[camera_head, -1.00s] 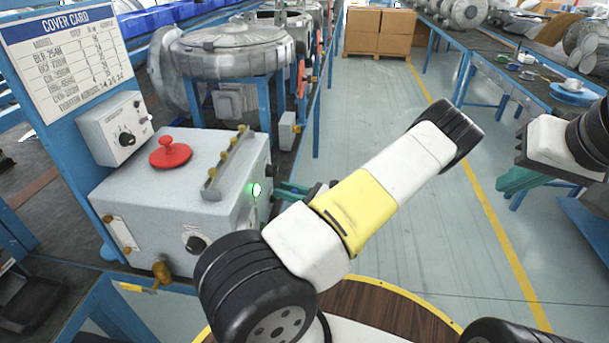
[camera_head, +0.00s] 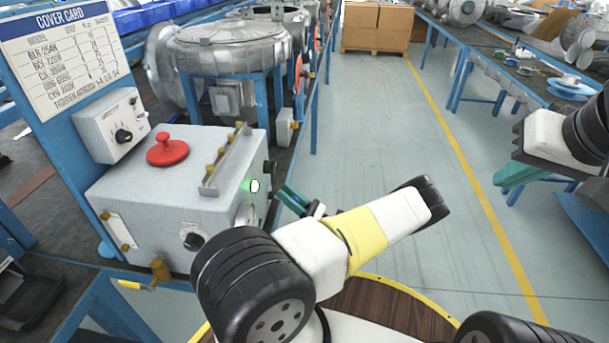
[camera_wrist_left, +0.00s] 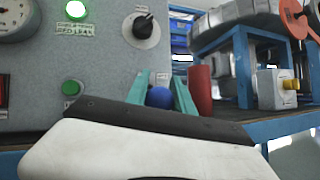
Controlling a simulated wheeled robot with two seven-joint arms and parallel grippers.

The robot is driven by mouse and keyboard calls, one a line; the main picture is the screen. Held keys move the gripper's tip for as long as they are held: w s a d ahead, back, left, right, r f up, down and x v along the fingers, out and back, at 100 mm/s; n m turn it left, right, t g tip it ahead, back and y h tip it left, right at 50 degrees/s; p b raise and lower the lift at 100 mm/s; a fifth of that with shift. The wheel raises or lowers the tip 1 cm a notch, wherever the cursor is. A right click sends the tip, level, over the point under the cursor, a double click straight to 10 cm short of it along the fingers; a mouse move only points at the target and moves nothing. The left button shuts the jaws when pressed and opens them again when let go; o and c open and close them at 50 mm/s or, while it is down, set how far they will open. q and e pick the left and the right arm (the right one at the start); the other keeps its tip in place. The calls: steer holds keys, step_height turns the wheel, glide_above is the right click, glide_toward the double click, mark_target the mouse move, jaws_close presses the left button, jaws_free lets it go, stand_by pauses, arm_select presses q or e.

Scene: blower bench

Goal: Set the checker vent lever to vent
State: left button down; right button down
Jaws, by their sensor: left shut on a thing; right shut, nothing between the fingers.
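The checker is a grey box (camera_head: 165,195) on the bench at left in the head view. My left gripper (camera_head: 290,198) is at the box's right side, its green fingers partly hidden by my arm. In the left wrist view, my left gripper (camera_wrist_left: 161,92) is shut on a round blue knob (camera_wrist_left: 159,97), close to the box's panel. The knob looks like a lever end; its shaft and any vent marking are hidden. A red cylinder (camera_wrist_left: 200,89) stands just right of the fingers. My right gripper (camera_head: 520,174) is shut and empty over the aisle at right.
The panel carries a black rotary knob (camera_wrist_left: 143,26), a lit green lamp (camera_wrist_left: 75,10), a green button (camera_wrist_left: 71,88) and a gauge (camera_wrist_left: 14,18). Blower housings (camera_head: 230,48) stand behind. The aisle floor (camera_head: 390,120) is clear.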

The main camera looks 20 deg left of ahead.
arm_select(q)
steer(key=shift+f+m+t+y, duration=0.55)
steer(key=shift+m+y, duration=0.15)
steer(key=shift+y, duration=0.2)
steer(key=c, duration=1.1)
jaws_free()
steer(key=v, duration=0.8)
steer(key=shift+a, duration=0.1)
